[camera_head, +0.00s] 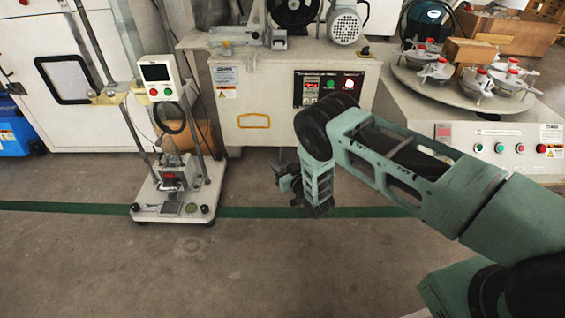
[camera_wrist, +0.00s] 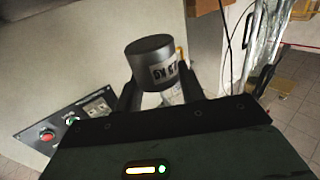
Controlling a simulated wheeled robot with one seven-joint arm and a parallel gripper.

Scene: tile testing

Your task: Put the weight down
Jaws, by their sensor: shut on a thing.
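The weight (camera_wrist: 150,58) is a dark grey cylinder with a pale label bearing dark letters. It stands up between the two black fingers of my gripper (camera_wrist: 156,84) in the wrist view. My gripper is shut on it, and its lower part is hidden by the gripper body. In the head view my gripper (camera_head: 287,182) hangs in the air in front of the beige machine, right of the small test stand. The weight cannot be made out clearly there.
The test stand (camera_head: 178,205), with a white base, two posts and a small screen, stands on the floor at left. A beige machine (camera_head: 262,125) with buttons is behind. A round-table machine (camera_head: 490,105) holding several pots is at right. Grey floor in front is clear.

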